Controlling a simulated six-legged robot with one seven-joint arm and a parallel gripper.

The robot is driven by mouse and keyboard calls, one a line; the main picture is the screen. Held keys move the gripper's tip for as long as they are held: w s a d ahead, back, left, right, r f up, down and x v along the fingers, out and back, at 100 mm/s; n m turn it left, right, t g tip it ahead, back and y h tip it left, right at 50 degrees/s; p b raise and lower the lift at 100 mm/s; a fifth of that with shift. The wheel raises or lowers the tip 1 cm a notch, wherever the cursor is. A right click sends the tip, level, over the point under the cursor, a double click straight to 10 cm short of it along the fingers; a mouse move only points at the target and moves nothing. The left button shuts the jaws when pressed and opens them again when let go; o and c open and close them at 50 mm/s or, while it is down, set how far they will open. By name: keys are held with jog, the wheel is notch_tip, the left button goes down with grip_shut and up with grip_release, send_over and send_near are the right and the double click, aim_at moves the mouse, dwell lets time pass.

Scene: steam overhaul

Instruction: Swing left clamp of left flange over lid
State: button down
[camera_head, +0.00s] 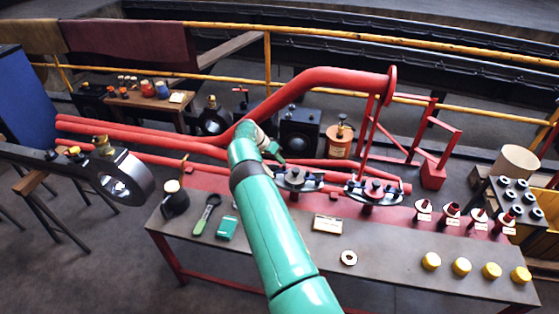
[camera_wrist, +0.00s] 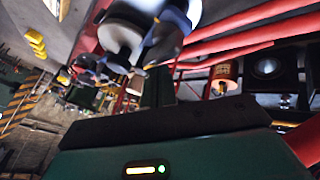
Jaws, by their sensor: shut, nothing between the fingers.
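The left flange (camera_head: 296,181) sits on the red pipework over the bench, with a round metal lid and dark clamps at its sides. My gripper (camera_head: 277,155) is at its upper left, close to the left clamp; my arm partly hides that side. I cannot tell whether they touch. In the wrist view my gripper's shut, dark fingers (camera_wrist: 160,88) point up toward the flange's pale round lid (camera_wrist: 122,38). A blue-grey clamp part (camera_wrist: 172,18) is beside the lid. I cannot tell which clamp it is or how far it is swung.
The right flange (camera_head: 372,191) stands close on the right. A large red pipe (camera_head: 310,82) rises behind my arm.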

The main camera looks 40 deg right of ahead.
jog(key=shift+r, duration=0.1)
jog(key=v, duration=1.3)
jog(key=shift+a+r, duration=0.25)
jog(key=shift+w, duration=0.1)
